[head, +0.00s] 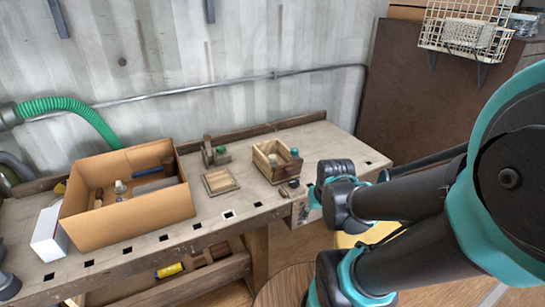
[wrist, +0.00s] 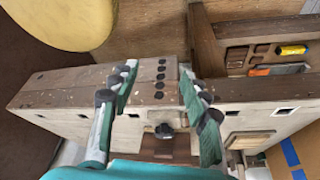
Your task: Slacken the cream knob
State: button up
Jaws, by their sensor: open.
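I cannot make out a cream knob for certain in either view. A dark knob (wrist: 164,130) shows between the fingers, on or above the bench top. A row of black dots (wrist: 160,76) lies between the fingertips.
The bench (head: 130,243) carries a cardboard box (head: 140,228) with tools, a wooden tray (head: 220,181) and a block with a green knob (head: 220,150). A white box (head: 48,235) stands at the left. A lower shelf holds a yellow item (head: 169,271). A wire basket (head: 465,30) hangs upper right.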

jog(key=w+a+r+m+g+h, duration=0.1)
jog(key=w+a+r+m, duration=0.15)
jog(key=w+r, duration=0.35)
jog(key=w+a+r+m, duration=0.2)
jog(key=w+a+r, duration=0.2)
jog(key=w+r, duration=0.2)
jog(key=m+h, duration=0.2)
jog(key=m, duration=0.2)
send_near(272, 156)
jog(key=x, duration=0.8)
jog(key=shift+w+d+f, duration=0.1)
jog(key=shift+f, duration=0.15)
grip_shut()
